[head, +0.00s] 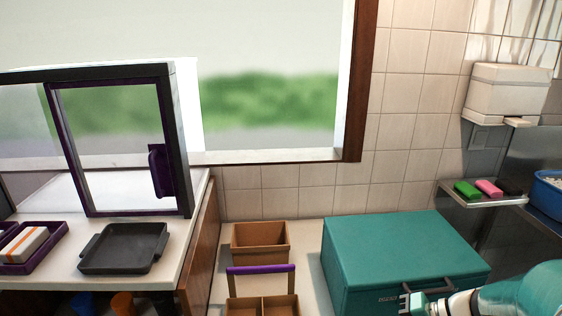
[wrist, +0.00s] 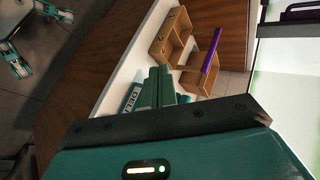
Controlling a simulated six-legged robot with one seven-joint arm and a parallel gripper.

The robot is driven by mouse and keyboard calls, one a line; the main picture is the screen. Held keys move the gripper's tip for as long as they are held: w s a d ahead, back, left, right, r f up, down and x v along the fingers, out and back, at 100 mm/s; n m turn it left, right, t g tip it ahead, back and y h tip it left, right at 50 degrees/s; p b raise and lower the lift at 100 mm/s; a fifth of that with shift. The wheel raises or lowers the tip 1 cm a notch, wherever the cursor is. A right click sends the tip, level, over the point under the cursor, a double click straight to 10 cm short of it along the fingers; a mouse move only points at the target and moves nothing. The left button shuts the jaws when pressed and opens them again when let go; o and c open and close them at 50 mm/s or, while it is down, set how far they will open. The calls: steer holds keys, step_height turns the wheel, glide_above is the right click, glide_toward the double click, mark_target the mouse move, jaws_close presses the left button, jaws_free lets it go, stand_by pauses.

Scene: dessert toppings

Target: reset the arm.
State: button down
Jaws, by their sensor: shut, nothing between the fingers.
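My gripper (head: 412,303) shows at the bottom right in the head view, at the end of my teal and white arm. It is in front of the lower right part of a large teal box (head: 400,245) with a closed lid. In the wrist view my gripper (wrist: 161,83) points toward the counter, its teal fingers together and nothing held between them. Part of the box front may show beside the fingers, but I cannot tell clearly.
A brown open box (head: 260,243) and a divided caddy with a purple handle (head: 260,269) stand left of the teal box. A black tray (head: 124,248) lies before a glass case (head: 120,150). A steel shelf (head: 482,198) holds coloured blocks; a blue bin (head: 548,195) is far right.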

steer(key=s+a+r+n+t+h, duration=0.1)
steer(key=s+a+r+n+h, duration=0.4)
steer(key=s+a+r+h, duration=0.2)
step_height(320, 180, up, 4)
steer(key=h, duration=0.2)
steer(key=shift+a+h, duration=0.2)
steer(key=shift+h, duration=0.2)
stand_by(0.4)
